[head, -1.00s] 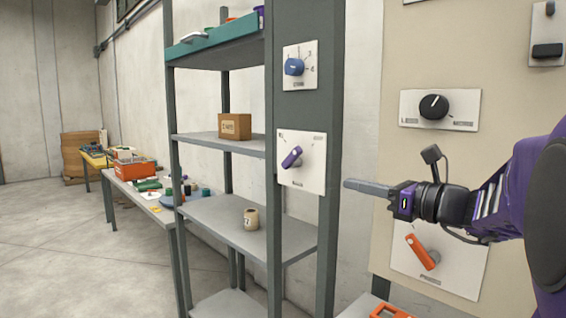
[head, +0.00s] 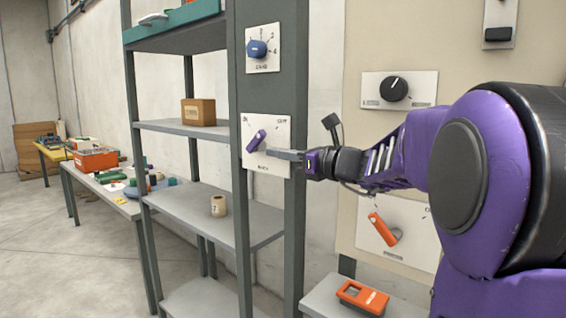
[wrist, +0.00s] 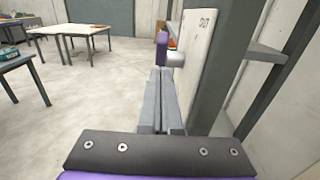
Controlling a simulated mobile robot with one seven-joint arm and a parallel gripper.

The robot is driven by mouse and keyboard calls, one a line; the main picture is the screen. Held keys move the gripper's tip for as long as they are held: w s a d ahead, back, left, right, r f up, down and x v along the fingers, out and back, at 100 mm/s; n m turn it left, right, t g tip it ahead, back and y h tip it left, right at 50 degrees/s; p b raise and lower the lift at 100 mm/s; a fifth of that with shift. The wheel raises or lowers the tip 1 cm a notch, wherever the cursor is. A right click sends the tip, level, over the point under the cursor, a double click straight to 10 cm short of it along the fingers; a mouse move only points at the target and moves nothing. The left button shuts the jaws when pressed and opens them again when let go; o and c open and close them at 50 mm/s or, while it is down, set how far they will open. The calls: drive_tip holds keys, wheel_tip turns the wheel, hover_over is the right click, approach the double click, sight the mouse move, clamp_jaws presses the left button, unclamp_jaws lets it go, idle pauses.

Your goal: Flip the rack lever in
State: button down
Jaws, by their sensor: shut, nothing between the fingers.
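The rack lever (head: 256,141) is a purple handle on a white plate (head: 283,128) fixed to the grey rack post. In the head view it slants, with its upper end to the right. My gripper (head: 272,154) is shut and empty, its fingertips in front of the plate, just right of and below the lever. In the wrist view the closed fingers (wrist: 159,75) point toward the purple lever (wrist: 162,48), which stands out from the plate (wrist: 197,45) marked "OUT". I cannot tell whether the fingertips touch the lever.
A blue knob (head: 257,49) sits above on the same post. A black knob (head: 394,88) and an orange lever (head: 383,229) are on the beige panel at the right. A cardboard box (head: 198,112) and a beige cup (head: 218,206) stand on the shelves. An orange device (head: 362,297) lies low.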

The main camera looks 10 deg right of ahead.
drive_tip(key=shift+w+a+r, duration=0.5)
drive_tip(key=shift+w+r, duration=0.15)
drive_tip(key=shift+r, duration=0.2)
